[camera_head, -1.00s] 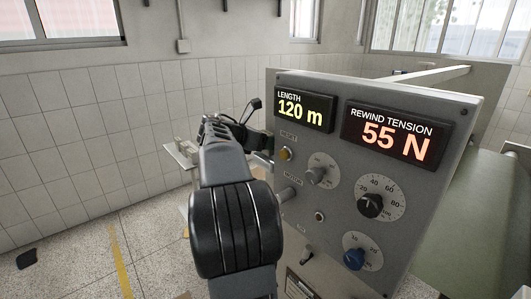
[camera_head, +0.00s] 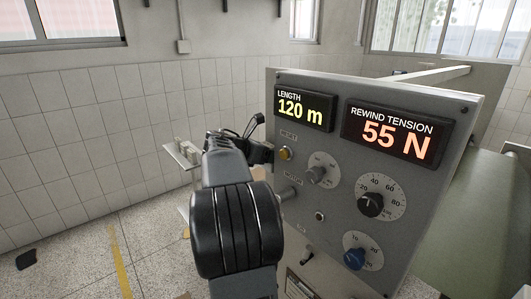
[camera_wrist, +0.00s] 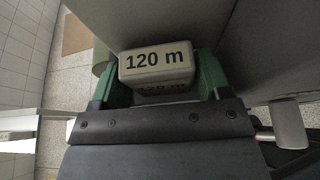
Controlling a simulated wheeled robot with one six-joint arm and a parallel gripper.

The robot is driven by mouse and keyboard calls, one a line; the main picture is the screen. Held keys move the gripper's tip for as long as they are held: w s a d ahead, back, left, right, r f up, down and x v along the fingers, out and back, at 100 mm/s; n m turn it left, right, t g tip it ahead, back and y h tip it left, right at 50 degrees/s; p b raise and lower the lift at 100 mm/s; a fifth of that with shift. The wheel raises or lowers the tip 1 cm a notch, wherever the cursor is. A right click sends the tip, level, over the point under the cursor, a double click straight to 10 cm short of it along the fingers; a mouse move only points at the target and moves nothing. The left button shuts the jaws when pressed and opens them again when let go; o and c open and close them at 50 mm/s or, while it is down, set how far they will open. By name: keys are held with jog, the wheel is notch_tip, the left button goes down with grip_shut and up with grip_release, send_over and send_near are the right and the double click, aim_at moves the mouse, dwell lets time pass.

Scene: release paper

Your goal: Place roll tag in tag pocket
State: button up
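The roll tag (camera_wrist: 156,60) is a pale block marked "120 m" in the wrist view. It sits between the green fingers of my gripper (camera_wrist: 160,75), which is shut on it. The lettering shows again faintly on the block's lower face. In the head view my gripper is mostly hidden behind my own arm, left of the control panel (camera_head: 330,200), and the tag cannot be seen there. I cannot make out the tag pocket for certain in either view.
The panel has a "120 m" length display (camera_head: 303,108), a "55 N" tension display (camera_head: 394,137), dials and switches. A small pale tray (camera_head: 182,154) juts out left of my arm. A grey cylinder (camera_wrist: 289,126) stands out at right in the wrist view.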

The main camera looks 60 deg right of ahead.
jog(key=shift+r, duration=0.2)
jog(key=b+v, duration=0.1)
jog(key=v, duration=1.1)
jog(key=s+a+f+m+t+y, duration=0.1)
jog(key=a+f+m+t+y, duration=0.2)
jog(key=a+f, duration=0.4)
jog(key=s+a+f+m+t+y, duration=0.2)
jog(key=a+f+m+y, duration=0.3)
jog(key=a, duration=1)
jog(key=s+a+f+m+t+y, duration=0.1)
jog(key=a+f+m+t+y, duration=0.2)
jog(key=a+f+m, duration=0.3)
jog(key=a+f+y, duration=0.1)
jog(key=a+f, duration=0.2)
jog(key=a, duration=0.2)
jog(key=shift+s+t+y, duration=0.15)
jog(key=shift+t+y, duration=0.15)
jog(key=shift+a, duration=0.1)
jog(key=shift+c, duration=0.3)
